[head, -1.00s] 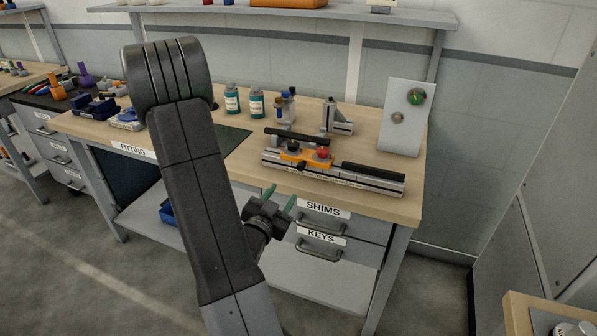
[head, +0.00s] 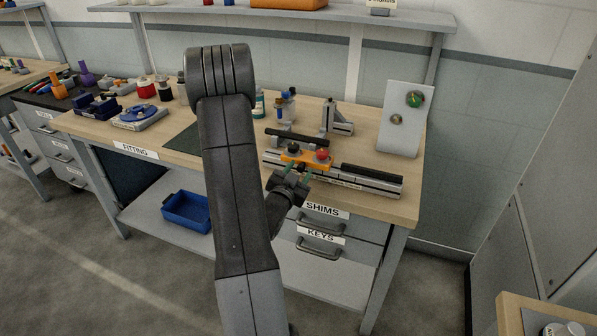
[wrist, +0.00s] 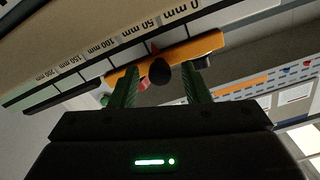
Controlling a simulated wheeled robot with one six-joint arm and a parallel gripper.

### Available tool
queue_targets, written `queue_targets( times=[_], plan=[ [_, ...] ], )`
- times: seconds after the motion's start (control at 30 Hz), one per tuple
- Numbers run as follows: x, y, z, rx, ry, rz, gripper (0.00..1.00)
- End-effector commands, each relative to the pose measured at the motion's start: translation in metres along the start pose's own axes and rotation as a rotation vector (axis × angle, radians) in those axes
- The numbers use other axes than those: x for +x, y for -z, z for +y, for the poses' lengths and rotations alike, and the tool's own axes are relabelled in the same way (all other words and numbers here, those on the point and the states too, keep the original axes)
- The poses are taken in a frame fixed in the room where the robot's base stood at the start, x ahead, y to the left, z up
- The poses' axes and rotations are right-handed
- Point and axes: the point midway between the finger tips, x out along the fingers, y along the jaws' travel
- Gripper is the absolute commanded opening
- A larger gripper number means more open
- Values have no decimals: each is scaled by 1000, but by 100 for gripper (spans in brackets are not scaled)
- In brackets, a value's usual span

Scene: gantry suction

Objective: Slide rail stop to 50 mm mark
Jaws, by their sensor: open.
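The orange rail stop (head: 306,162) sits on the silver and black rail (head: 370,181) on the bench, with a red knob (head: 322,154) and a dark green knob (head: 293,148) on top. My gripper (head: 297,172) is open just in front of it. In the wrist view the orange stop (wrist: 205,46) lies across the scale (wrist: 75,72), which is marked from 0 mm upward. A small red pointer (wrist: 153,47) shows near the 50 mm label; exact alignment is unclear. A black knob (wrist: 160,72) shows between my open green fingers (wrist: 160,84); contact is unclear.
A grey plate with a green button (head: 404,118) stands behind the rail's right end. A metal bracket (head: 335,118) and small bottles (head: 284,105) stand behind the rail. Drawers labelled SHIMS and KEYS (head: 321,232) lie below the bench edge.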

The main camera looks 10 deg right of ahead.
Motion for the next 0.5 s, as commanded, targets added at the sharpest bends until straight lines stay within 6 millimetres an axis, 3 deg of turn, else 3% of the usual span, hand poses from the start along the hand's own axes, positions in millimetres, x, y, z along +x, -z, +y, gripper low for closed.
queue_targets(
  times=[0.07, 0.2, 0.3, 0.5],
  plan=[
    [0, 0, 0, 0, 0, 0, 43],
    [0, 0, 0, 0, 0, 0, 15],
    [0, 0, 0, 0, 0, 0, 0],
    [0, 0, 1, 0, 0, 1, 0]
  ],
)
